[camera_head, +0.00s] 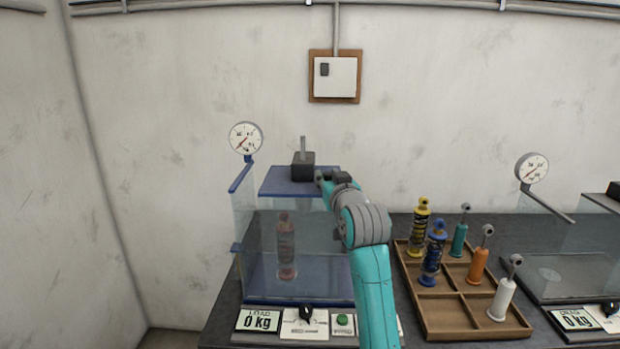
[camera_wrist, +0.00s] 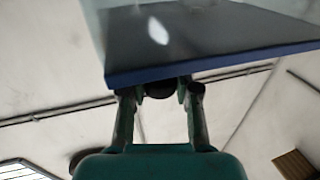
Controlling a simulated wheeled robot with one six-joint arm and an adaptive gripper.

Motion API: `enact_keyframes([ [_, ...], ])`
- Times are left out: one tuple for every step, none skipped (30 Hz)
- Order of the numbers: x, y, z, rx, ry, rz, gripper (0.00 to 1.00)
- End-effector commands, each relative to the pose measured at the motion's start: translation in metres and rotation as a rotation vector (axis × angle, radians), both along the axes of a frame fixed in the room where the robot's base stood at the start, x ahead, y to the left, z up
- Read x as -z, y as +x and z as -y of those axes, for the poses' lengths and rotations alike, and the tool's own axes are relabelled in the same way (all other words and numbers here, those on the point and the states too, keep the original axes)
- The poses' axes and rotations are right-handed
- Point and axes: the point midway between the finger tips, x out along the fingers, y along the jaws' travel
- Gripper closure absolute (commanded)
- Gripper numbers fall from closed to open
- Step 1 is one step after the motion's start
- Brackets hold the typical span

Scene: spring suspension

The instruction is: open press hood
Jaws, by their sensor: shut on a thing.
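The left press has a clear hood (camera_head: 262,228) with blue edging, and a reddish spring-like part (camera_head: 286,246) shows through it. A blue plate (camera_head: 285,188) with a dark block and short rod lies at the top of the press. My gripper (camera_head: 325,181) is at the right side of this plate, its fingertips partly hidden by my wrist. In the wrist view its fingers (camera_wrist: 160,92) close around a dark rounded knob (camera_wrist: 158,90) at the blue edge (camera_wrist: 205,64) of a dark, glossy panel. I cannot tell how far the hood is raised.
A wooden tray (camera_head: 428,312) with several coloured shock absorbers stands to the right of my arm. A second press with a gauge (camera_head: 532,169) is at the far right. Another gauge (camera_head: 246,138) stands above the left press. The load display (camera_head: 258,320) reads 0 kg.

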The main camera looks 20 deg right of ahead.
Motion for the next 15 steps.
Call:
enact_keyframes([
  [0.0, -0.005, 0.017, 0.007, 0.0, 0.0, 1.0],
  [0.0, -0.008, 0.026, 0.008, 0.0, 0.0, 1.0],
  [0.0, -0.011, 0.036, 0.008, 0.0, 0.0, 1.0],
  [0.001, -0.014, 0.044, 0.008, 0.0, -0.001, 1.0],
  [0.001, -0.016, 0.052, 0.008, 0.0, -0.001, 1.0],
  [0.001, -0.019, 0.062, 0.007, 0.0, -0.001, 1.0],
  [0.001, -0.022, 0.069, 0.008, 0.0, -0.002, 1.0],
  [0.001, -0.024, 0.076, 0.007, 0.0, -0.001, 1.0],
  [0.001, -0.027, 0.085, 0.007, -0.001, -0.001, 1.0],
  [0.001, -0.029, 0.091, 0.006, 0.0, -0.001, 1.0],
  [0.001, -0.031, 0.097, 0.006, 0.0, -0.001, 1.0],
  [0.001, -0.033, 0.104, 0.006, 0.0, -0.001, 1.0],
  [0.001, -0.035, 0.109, 0.005, -0.001, -0.001, 1.0],
  [0.001, -0.036, 0.113, 0.004, -0.001, -0.001, 1.0],
  [0.001, -0.038, 0.118, 0.005, 0.0, -0.001, 1.0],
])
